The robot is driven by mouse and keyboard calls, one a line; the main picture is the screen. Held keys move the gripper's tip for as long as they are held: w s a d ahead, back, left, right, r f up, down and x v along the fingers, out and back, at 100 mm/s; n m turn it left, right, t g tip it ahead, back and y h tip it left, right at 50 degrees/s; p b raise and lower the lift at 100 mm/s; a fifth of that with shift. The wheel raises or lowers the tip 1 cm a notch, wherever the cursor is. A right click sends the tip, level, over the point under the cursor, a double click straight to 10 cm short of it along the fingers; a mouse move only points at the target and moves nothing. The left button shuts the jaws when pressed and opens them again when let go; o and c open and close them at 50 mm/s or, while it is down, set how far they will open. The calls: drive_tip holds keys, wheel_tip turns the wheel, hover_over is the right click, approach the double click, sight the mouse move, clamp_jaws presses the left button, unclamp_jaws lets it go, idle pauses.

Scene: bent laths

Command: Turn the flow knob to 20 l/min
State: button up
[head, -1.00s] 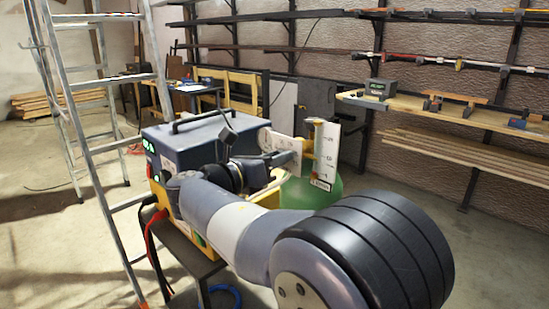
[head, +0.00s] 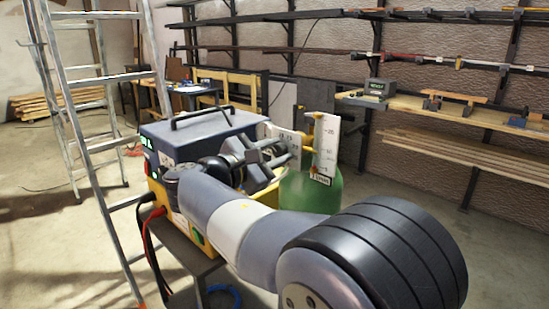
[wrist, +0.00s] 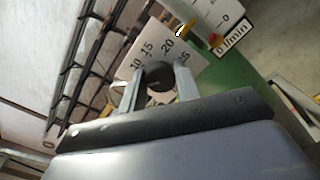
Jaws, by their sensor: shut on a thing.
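The flow knob (wrist: 159,76) is a dark round knob on a pale dial plate (wrist: 143,58) marked 10, 15, 20 and more. In the wrist view my gripper (wrist: 160,82) has one finger on each side of the knob and is shut on it. The knob's pointer is too unclear to read. A white flow scale (head: 326,145) stands right of the dial in the head view. Its lower label in the wrist view (wrist: 231,38) shows "0 l/min", perhaps cut off. In the head view my gripper (head: 288,150) covers the knob.
A green gas bottle (head: 312,193) stands below the scale. A welding machine (head: 205,133) with a handle sits left of it on a dark stand, with red and black cables. A ladder (head: 95,150) stands at left. Shelves and a bench with clamps line the back wall.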

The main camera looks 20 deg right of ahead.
drive_tip(key=m+b, duration=0.1)
drive_tip(key=m, duration=0.1)
drive_tip(key=m+b, duration=0.1)
drive_tip(key=m, duration=0.1)
drive_tip(key=m+b, duration=0.2)
drive_tip(key=shift+s+f+m, duration=0.1)
drive_tip(key=shift+f+m, duration=0.2)
drive_tip(key=m+b, duration=0.5)
drive_tip(key=m, duration=0.1)
drive_tip(key=shift+f, duration=0.1)
drive_tip(key=m+b, duration=0.5)
drive_tip(key=m, duration=0.1)
drive_tip(key=shift+f+m, duration=0.1)
drive_tip(key=shift+m, duration=0.2)
drive_tip(key=m+b, duration=0.3)
drive_tip(key=m, duration=0.1)
drive_tip(key=shift+m, duration=0.3)
drive_tip(key=shift+b, duration=0.35)
drive_tip(key=o, duration=0.9)
drive_tip(key=shift+r, duration=0.25)
drive_tip(key=shift+o, duration=0.2)
